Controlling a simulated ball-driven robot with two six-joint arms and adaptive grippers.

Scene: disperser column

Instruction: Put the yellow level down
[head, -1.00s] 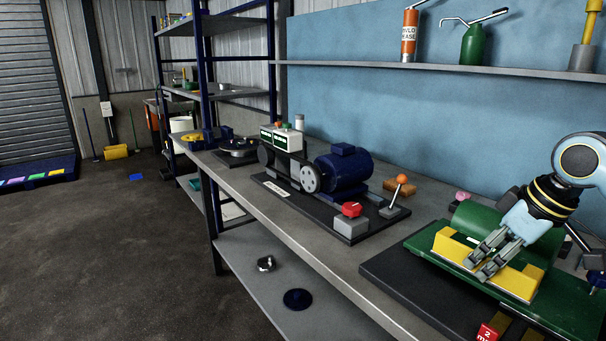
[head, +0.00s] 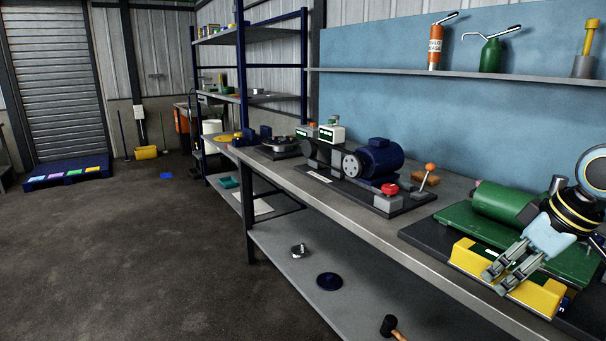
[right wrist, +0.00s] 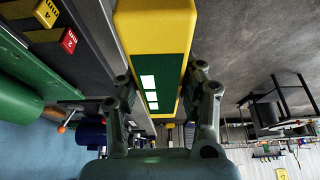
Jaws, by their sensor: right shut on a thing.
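The yellow level (head: 540,296) is a long yellow bar in my right gripper (head: 497,281), in front of the green machine near the bench's front edge. In the right wrist view the yellow level (right wrist: 150,30) shows a green band with white windows, between the two fingers of my right gripper (right wrist: 163,88). The fingers are shut on its sides. I cannot tell whether its underside touches anything. My left gripper is not in view.
The green machine (head: 495,202) stands on a dark base on the grey bench (head: 350,210). A blue motor (head: 380,160) with a red button (head: 389,190) sits to its left. Red and yellow mm blocks (right wrist: 68,39) show in the right wrist view. A mallet (head: 391,327) lies on the lower shelf.

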